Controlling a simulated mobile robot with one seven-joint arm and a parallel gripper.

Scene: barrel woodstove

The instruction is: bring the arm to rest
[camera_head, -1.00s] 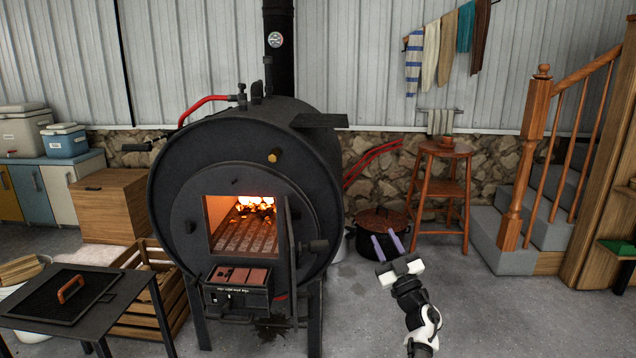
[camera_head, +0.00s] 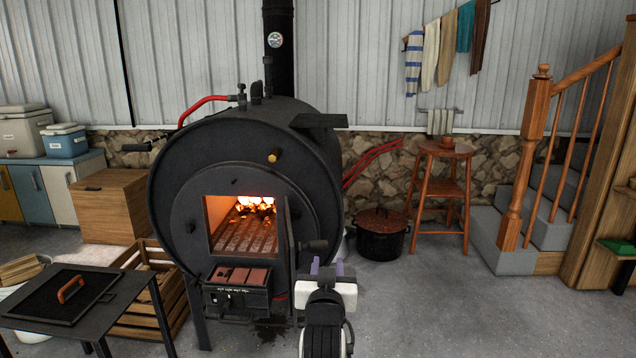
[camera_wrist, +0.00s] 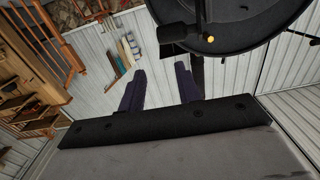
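My gripper (camera_head: 327,268) is in front of the lower right of the black barrel stove (camera_head: 170,170), near its open door (camera_head: 300,245), in the head view. Its purple fingers point away from the camera, partly hidden behind the white gripper body. In the wrist view the two dark purple fingers (camera_wrist: 160,90) stand apart with nothing between them. The stove's front shows at the upper right of the wrist view. I cannot tell how close the gripper is to the door.
Embers (camera_head: 255,206) glow in the stove. A black metal table (camera_head: 120,297) and wooden crate (camera_head: 172,300) stand left. A black pot (camera_head: 381,240), wooden stool (camera_head: 445,150) and stairs (camera_head: 515,261) stand right. The floor at the front right is clear.

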